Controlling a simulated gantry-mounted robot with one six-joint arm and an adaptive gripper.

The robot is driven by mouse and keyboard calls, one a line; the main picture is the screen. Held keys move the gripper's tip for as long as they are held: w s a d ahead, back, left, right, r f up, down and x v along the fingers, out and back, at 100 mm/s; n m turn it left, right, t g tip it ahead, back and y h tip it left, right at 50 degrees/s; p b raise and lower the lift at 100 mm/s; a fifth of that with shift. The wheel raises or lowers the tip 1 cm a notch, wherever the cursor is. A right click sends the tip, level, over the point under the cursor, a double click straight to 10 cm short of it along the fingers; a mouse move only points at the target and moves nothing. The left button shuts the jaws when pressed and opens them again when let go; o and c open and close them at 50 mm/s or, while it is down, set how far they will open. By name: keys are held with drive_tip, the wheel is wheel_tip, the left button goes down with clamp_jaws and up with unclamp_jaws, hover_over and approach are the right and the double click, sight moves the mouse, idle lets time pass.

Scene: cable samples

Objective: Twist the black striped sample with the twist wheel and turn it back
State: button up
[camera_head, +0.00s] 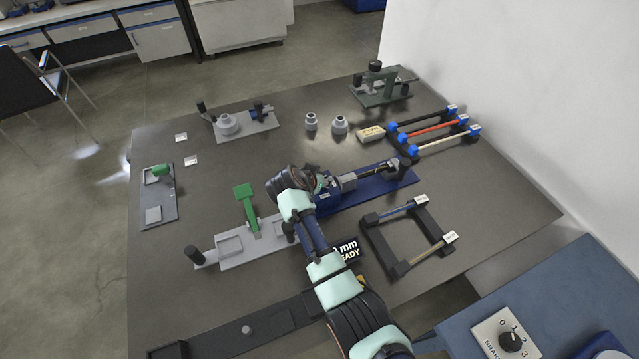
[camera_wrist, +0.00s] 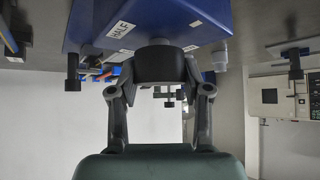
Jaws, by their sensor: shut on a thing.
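The blue twist fixture (camera_head: 382,187) lies at the middle right of the table in the head view. A dark sample (camera_head: 375,168) with a pale line along it runs between its grey holder and the black post at its far end. My gripper (camera_head: 322,183) is at the near left end of the fixture. In the wrist view my gripper (camera_wrist: 160,82) is shut on the black twist wheel (camera_wrist: 160,63), one finger on each side. The wheel sits against the blue housing (camera_wrist: 175,22), which bears a "HALF" label (camera_wrist: 120,29). My arm hides part of the fixture in the head view.
A rack with blue-ended samples (camera_head: 430,128) stands at the back right. A black frame with two samples (camera_head: 412,235) lies right of my arm. A grey fixture with a green lever (camera_head: 246,205) stands left. Two grey weights (camera_head: 325,122) stand behind.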

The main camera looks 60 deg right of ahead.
drive_tip(key=m+g+b, duration=0.1)
drive_tip(key=b, duration=0.1)
drive_tip(key=f+m+g+b, duration=0.1)
drive_tip(key=b, duration=0.1)
drive_tip(key=shift+w+m+b, duration=0.1)
drive_tip(key=shift+m+b, duration=0.2)
drive_tip(key=shift+m, duration=0.1)
drive_tip(key=m+g+y+b, duration=0.1)
drive_tip(key=m+b, duration=0.1)
drive_tip(key=b, duration=0.3)
drive_tip(key=shift+g, duration=0.4)
drive_tip(key=m+g+b, duration=0.1)
drive_tip(key=m+b, duration=0.1)
drive_tip(key=b, duration=0.3)
drive_tip(key=shift+r+y, duration=0.15)
drive_tip(key=shift+y, duration=0.25)
drive_tip(key=shift+r+m+g+b, duration=0.1)
drive_tip(key=shift+m+g+b, duration=0.2)
drive_tip(key=shift+b, duration=0.1)
drive_tip(key=shift+r+b, duration=0.15)
drive_tip(key=shift+b, duration=0.15)
drive_tip(key=o, duration=1.2)
drive_tip(key=shift+c, duration=0.2)
